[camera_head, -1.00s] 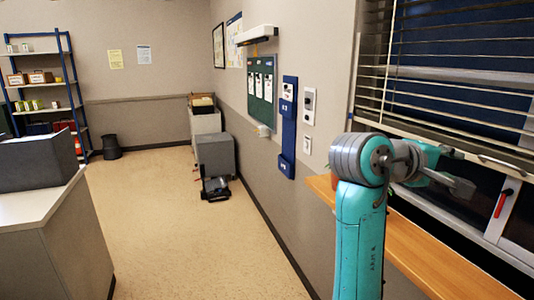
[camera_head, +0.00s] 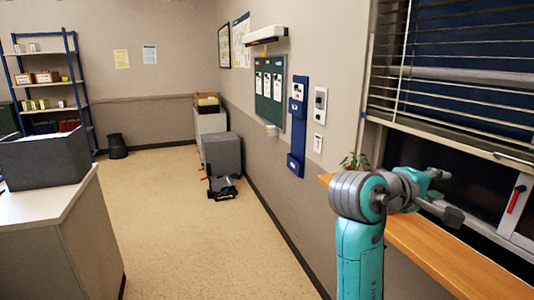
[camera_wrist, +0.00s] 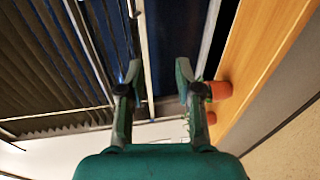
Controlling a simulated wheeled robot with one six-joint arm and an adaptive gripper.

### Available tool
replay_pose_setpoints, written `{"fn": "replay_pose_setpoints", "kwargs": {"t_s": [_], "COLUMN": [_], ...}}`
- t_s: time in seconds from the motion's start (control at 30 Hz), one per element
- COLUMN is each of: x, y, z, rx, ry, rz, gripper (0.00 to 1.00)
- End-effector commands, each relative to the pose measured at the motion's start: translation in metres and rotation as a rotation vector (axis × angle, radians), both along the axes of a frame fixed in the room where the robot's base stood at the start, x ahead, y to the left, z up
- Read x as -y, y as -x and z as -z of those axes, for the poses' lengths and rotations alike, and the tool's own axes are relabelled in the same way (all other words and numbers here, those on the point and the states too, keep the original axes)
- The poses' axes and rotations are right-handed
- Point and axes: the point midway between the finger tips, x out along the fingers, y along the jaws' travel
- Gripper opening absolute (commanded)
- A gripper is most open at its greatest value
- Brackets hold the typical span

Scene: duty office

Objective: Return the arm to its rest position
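My teal and grey arm stands at the right of the head view, in front of the wooden sill (camera_head: 440,255). It is bent at a grey joint, with my gripper (camera_head: 445,195) reaching right before the dark window. In the wrist view my gripper (camera_wrist: 157,72) has its two dark fingers apart. No object is held between them. An orange-brown pot (camera_wrist: 220,90) on the sill shows just right of the right finger; I cannot tell whether they touch.
A green plant (camera_head: 353,162) stands at the sill's far end. Window blinds (camera_head: 460,75) hang above my arm. A grey counter (camera_head: 65,235) stands at left, a grey cabinet (camera_head: 221,155) farther back. The floor (camera_head: 205,240) between is mostly clear.

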Motion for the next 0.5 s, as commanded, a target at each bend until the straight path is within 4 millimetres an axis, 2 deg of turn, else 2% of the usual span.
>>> {"fn": "replay_pose_setpoints", "kwargs": {"t_s": [0.17, 0.27, 0.5], "x": [-0.003, -0.006, -0.019], "y": [-0.007, -0.011, -0.009], "z": [0.037, 0.067, 0.154], "rx": [0.004, 0.010, 0.043], "ry": [0.022, 0.033, 0.032], "rz": [-0.059, -0.108, -0.266], "gripper": [0.35, 0.35, 0.35]}}
